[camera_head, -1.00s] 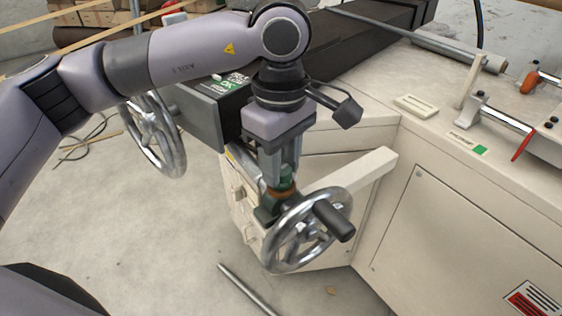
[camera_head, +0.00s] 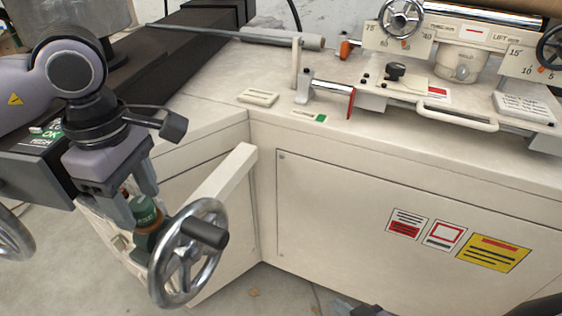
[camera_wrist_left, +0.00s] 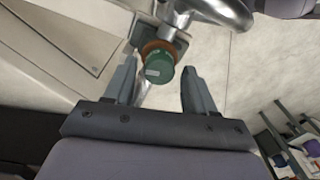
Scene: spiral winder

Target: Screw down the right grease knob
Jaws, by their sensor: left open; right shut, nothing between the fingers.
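A green grease knob (camera_head: 145,211) with an orange-brown collar below it stands behind the chrome handwheel (camera_head: 187,253) at the lower left of the head view. My left gripper (camera_head: 138,203) points down at it with open fingers. In the left wrist view the knob (camera_wrist_left: 160,67) lies between the fingertips of my left gripper (camera_wrist_left: 158,70), with a visible gap on each side. I cannot tell if it is the right one of several knobs. A dark tip of my right gripper (camera_head: 358,309) shows at the bottom edge, mostly cut off.
The handwheel's black handle (camera_head: 202,233) sticks out to the right, close to the knob. A beige bar (camera_head: 225,185) rises behind the wheel. The cream cabinet (camera_head: 340,205) fills the middle. A second handwheel (camera_head: 14,238) is at the left edge.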

